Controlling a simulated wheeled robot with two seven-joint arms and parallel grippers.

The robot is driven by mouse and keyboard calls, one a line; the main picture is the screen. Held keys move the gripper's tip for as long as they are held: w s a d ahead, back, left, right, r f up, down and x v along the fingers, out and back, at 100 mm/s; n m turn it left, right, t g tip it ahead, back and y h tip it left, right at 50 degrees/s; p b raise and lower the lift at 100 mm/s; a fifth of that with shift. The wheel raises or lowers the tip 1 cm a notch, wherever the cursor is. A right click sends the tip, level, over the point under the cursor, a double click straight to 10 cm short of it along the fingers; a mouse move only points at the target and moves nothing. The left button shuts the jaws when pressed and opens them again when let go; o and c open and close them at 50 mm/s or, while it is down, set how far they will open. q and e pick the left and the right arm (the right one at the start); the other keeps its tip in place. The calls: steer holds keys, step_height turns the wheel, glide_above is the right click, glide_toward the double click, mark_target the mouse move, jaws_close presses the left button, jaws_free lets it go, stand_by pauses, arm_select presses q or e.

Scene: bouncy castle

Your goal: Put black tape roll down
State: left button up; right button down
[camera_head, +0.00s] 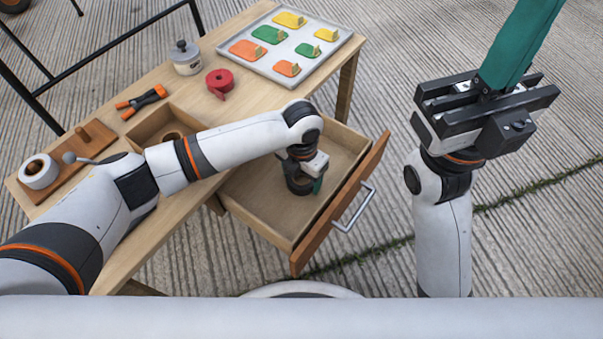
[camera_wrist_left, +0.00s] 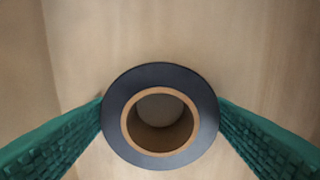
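The black tape roll, a dark ring with a tan core, shows in the left wrist view (camera_wrist_left: 160,77) between two green fingers that touch its sides. My left gripper (camera_head: 308,182) points down inside the open drawer (camera_head: 256,203) and is shut on the roll. In the head view the roll is mostly covered by the gripper, and I cannot tell whether it touches the drawer floor. My right gripper (camera_head: 518,45) is raised at the right, its green fingers pointing up, together and empty.
The rest of the drawer floor looks clear.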

arm_select(q)
steer(key=shift+o, duration=0.6)
steer(key=shift+r, duration=0.1)
